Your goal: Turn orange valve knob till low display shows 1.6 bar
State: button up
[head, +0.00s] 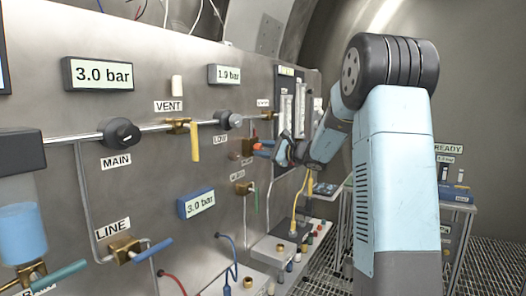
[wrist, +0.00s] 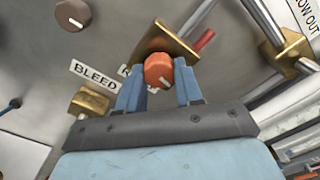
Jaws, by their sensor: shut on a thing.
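A label behind the knob is mostly hidden by the fingers.
A yellow VENT lever (head: 195,142) and a green-handled valve (head: 244,188) stick out near my gripper. A brass block (wrist: 94,103) sits below the BLEED label (wrist: 93,74).

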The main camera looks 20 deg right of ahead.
jog(key=shift+f+n, duration=0.1)
jog(key=shift+n, duration=0.4)
jog(key=o, duration=1)
jog(key=shift+o, duration=0.2)
jog(key=v, duration=1.3)
jog(key=shift+s+d, duration=0.2)
jog(key=shift+s, duration=0.1)
